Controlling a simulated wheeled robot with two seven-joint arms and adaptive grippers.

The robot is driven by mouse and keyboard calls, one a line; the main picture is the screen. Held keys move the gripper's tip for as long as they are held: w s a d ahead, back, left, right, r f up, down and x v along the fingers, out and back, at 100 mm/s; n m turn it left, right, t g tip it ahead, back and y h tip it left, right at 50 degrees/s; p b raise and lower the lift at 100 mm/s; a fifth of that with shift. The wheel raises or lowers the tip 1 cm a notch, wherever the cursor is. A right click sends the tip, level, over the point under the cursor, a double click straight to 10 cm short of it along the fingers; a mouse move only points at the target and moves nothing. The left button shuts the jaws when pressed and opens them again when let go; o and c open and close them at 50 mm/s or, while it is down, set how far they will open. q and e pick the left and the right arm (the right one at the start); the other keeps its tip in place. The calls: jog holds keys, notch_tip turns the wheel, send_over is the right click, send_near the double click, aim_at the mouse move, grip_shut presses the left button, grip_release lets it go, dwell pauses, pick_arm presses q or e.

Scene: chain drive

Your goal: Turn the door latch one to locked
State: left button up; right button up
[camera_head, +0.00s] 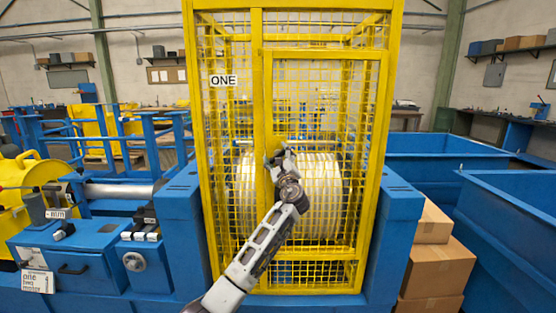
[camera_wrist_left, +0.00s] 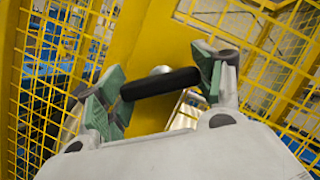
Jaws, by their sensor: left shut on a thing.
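The door latch one is a black bar handle (camera_wrist_left: 162,83) on a silver round hub, mounted on the yellow frame of the cage door. In the wrist view the bar lies nearly level, rising slightly to the right. My left gripper (camera_head: 277,155) reaches up to the door's left post, and its green-padded fingers (camera_wrist_left: 160,90) sit at the two ends of the bar, shut on it. In the head view the gripper hides the latch. A white sign reading ONE (camera_head: 223,80) hangs on the cage at upper left. My right gripper is not in view.
The yellow mesh cage (camera_head: 257,60) encloses a large pale ribbed drum (camera_head: 325,195). Blue machinery (camera_head: 95,255) with a crank stands at left. Cardboard boxes (camera_head: 437,270) and blue bins (camera_head: 515,200) stand at right.

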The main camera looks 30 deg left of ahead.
pick_arm(q)
jog(key=shift+n+g, duration=0.5)
jog(key=shift+n, duration=0.7)
jog(key=n+g, duration=0.1)
jog(key=n, duration=0.2)
jog(key=shift+n+g+p, duration=0.3)
jog(key=shift+n, duration=0.4)
jog(key=shift+n+g, duration=0.3)
jog(key=shift+n, duration=0.1)
jog(key=shift+n+g+h+p, duration=0.45)
jog(key=shift+n+p, duration=0.35)
jog(key=shift+n, duration=1.1)
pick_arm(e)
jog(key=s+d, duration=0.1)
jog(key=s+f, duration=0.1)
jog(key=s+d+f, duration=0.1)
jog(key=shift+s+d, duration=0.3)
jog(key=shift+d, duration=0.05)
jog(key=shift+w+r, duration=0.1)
